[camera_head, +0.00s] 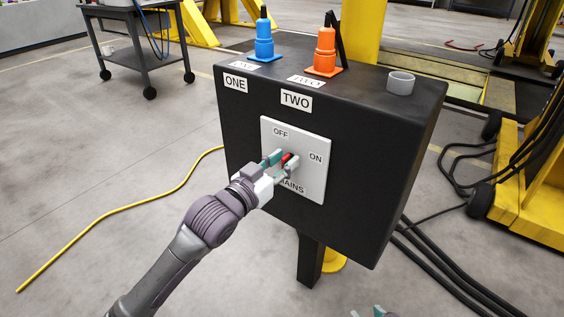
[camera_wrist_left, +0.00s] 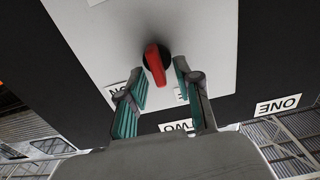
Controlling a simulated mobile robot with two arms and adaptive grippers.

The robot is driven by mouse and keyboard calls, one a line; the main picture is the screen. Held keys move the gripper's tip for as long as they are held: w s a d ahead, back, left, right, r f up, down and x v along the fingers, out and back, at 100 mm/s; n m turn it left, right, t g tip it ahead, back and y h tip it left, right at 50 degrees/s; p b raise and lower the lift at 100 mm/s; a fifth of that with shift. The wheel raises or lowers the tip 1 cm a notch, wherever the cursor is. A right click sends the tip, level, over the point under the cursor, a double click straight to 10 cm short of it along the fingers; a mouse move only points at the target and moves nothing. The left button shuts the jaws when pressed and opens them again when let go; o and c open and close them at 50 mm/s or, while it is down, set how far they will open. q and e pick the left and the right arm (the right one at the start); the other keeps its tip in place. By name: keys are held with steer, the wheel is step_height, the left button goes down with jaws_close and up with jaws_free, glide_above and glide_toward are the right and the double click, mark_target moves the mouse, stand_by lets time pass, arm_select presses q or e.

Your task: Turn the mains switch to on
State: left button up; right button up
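The mains switch has a red handle (camera_head: 287,159) on a white panel (camera_head: 313,140) on the front of a black box, with OFF, ON and MAINS labels. My left gripper (camera_head: 279,163) is at the panel, its fingers around the handle. In the left wrist view the red handle (camera_wrist_left: 155,64) stands between the two open teal-padded fingers (camera_wrist_left: 158,78), with gaps on both sides. The gripper partly covers the switch in the head view, so the handle's exact angle is hard to tell. Only the tips of my right gripper (camera_head: 368,312) show at the bottom edge.
A yellow cable (camera_head: 120,212) lies on the floor at left. Black cables (camera_head: 440,275) run at right. A cart (camera_head: 140,45) stands behind.

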arm_select(q)
jaws_close()
arm_select(e)
steer(key=shift+s, duration=0.1)
arm_select(q)
steer(key=m+p, duration=0.2)
steer(key=p, duration=0.1)
steer(key=shift+s+d+r, duration=0.1)
steer(key=shift+m+p, duration=0.85)
steer(key=shift+m, duration=0.25)
arm_select(e)
steer(key=s+d+f+g+h, duration=0.1)
steer(key=s+d+g, duration=0.2)
steer(key=s+g, duration=0.5)
arm_select(q)
steer(key=shift+s+d+f+m+p, duration=0.15)
steer(key=shift+m+p, duration=0.75)
steer(key=shift+m, duration=0.45)
steer(key=shift+d+f+m+p, duration=0.15)
steer(key=shift+m+p, duration=0.7)
steer(key=shift+m, duration=0.45)
steer(key=shift+s+f+m+p, duration=0.15)
steer(key=shift+m+p, duration=0.75)
steer(key=shift+m, duration=0.45)
arm_select(e)
step_height(320, 180, down, 20)
steer(key=s+t, duration=0.1)
steer(key=s, duration=0.1)
steer(key=shift+s+f, duration=0.25)
steer(key=shift+s, duration=0.1)
